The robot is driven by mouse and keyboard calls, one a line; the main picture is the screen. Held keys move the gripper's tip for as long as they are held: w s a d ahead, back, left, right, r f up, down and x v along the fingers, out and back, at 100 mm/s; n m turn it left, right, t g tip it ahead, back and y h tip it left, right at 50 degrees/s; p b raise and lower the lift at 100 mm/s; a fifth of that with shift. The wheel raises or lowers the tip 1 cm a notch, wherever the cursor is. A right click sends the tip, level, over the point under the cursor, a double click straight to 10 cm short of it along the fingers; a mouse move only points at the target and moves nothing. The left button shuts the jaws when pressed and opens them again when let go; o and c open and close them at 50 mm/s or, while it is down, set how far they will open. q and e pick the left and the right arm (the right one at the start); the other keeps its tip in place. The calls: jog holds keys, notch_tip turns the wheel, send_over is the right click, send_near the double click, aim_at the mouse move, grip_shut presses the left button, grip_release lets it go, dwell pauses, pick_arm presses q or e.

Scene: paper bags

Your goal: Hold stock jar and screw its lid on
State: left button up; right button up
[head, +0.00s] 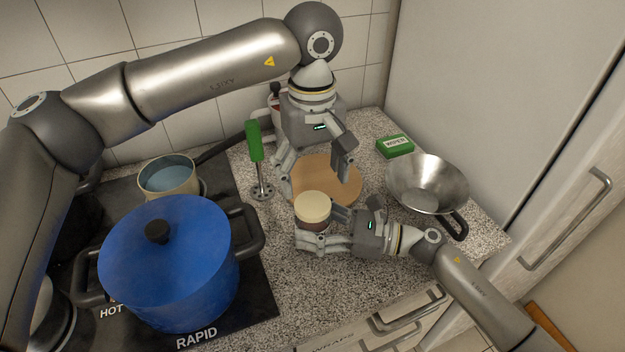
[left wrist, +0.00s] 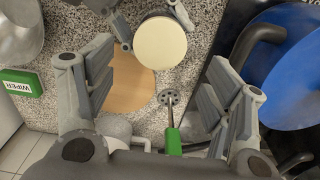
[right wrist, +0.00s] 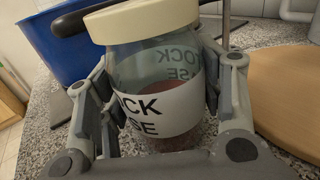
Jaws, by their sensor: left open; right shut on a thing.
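The stock jar (right wrist: 160,90) is clear glass with a white lettered label and brown contents low inside. Its cream lid (head: 312,207) sits on top of the jar's mouth; I cannot tell whether it is screwed tight. The lid shows from above in the left wrist view (left wrist: 160,43). My right gripper (head: 308,238) is shut around the jar's body from the right side, and the jar is upright. My left gripper (head: 318,172) is open and empty, pointing down, above and behind the jar. Its fingers are apart from the lid.
A blue pot (head: 165,265) and a smaller pot with bluish contents (head: 168,180) stand on the hob at left. A round wooden board (head: 330,175) lies behind the jar, near a green-handled masher (head: 256,145).

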pick_arm(q)
jog(key=shift+r, duration=0.1)
notch_tip(320, 180, up, 12)
dwell(0.5)
pick_arm(e)
jog(key=o, duration=1.4)
jog(key=v, duration=1.2)
